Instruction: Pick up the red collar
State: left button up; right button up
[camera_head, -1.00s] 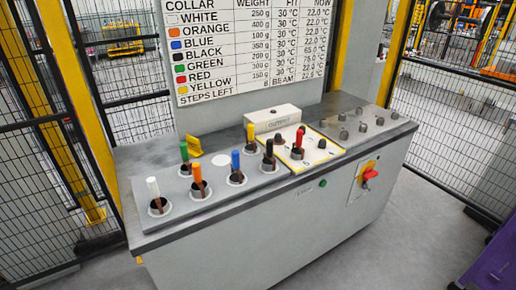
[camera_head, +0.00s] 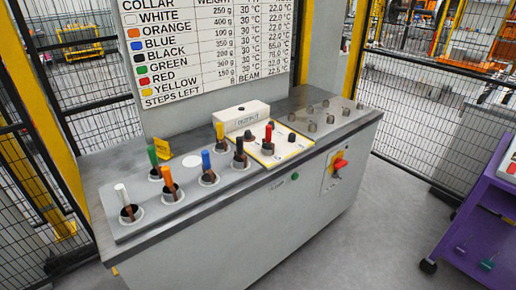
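The red collar (camera_head: 268,133) is a small upright red piece on the white, yellow-edged panel (camera_head: 292,153) of the console. It stands on or around a dark base; which one I cannot tell at this size. The panel sits in front of the white output box (camera_head: 241,116). To its left, white (camera_head: 121,194), orange (camera_head: 168,178), green (camera_head: 152,155), blue (camera_head: 206,159), yellow (camera_head: 220,131) and black (camera_head: 239,147) pieces stand upright in ringed holes. Neither of my grippers shows in this view.
A grey console (camera_head: 235,228) carries all the pieces. A board (camera_head: 208,45) listing collars stands behind it. A red rotary switch (camera_head: 339,164) is on its front. A purple cart (camera_head: 478,222) stands at the right. Mesh fencing surrounds the back. Clear floor lies between console and cart.

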aim_at(267, 153)
jog(key=i+l, duration=0.25)
jog(key=l, duration=0.15)
jog(key=i+l, duration=0.25)
jog(key=l, duration=0.15)
jog(key=i+l, duration=0.25)
jog(key=l, duration=0.2)
